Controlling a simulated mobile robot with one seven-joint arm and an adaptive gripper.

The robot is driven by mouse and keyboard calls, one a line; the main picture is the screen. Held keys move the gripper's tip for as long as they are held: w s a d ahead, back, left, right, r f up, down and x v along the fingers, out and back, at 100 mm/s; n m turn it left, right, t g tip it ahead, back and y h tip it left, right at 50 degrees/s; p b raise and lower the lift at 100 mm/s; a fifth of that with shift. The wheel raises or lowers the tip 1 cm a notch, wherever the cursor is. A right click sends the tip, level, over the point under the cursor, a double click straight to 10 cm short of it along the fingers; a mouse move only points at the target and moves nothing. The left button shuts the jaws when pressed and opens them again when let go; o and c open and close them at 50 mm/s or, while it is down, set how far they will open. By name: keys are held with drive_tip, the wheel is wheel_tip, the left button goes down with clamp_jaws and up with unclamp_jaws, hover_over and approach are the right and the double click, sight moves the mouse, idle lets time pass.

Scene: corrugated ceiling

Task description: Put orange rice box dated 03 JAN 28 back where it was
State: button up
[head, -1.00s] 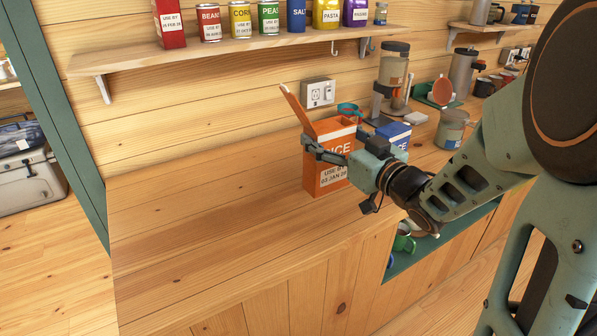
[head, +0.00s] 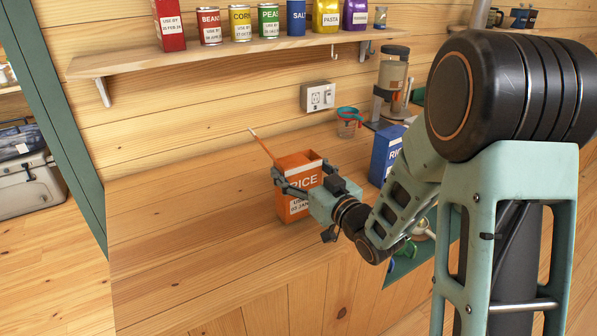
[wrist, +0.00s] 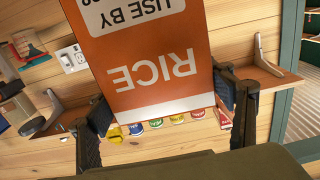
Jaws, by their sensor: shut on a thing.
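The orange rice box (head: 297,198) is upright over the wooden counter, its top flap standing open at the left. My gripper (head: 303,178) is shut on the box, one finger on each side. In the wrist view the box (wrist: 150,60) fills the middle, its lettering upside down, between the fingers of my gripper (wrist: 165,104). I cannot tell whether its base touches the counter.
A wall shelf (head: 240,47) above holds a red box (head: 170,25) and several cans and packets. The counter's left part (head: 170,220) is clear.

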drive_tip(key=shift+f, duration=0.4)
drive_tip(key=shift+f, duration=0.15)
drive_tip(key=o, duration=2.1)
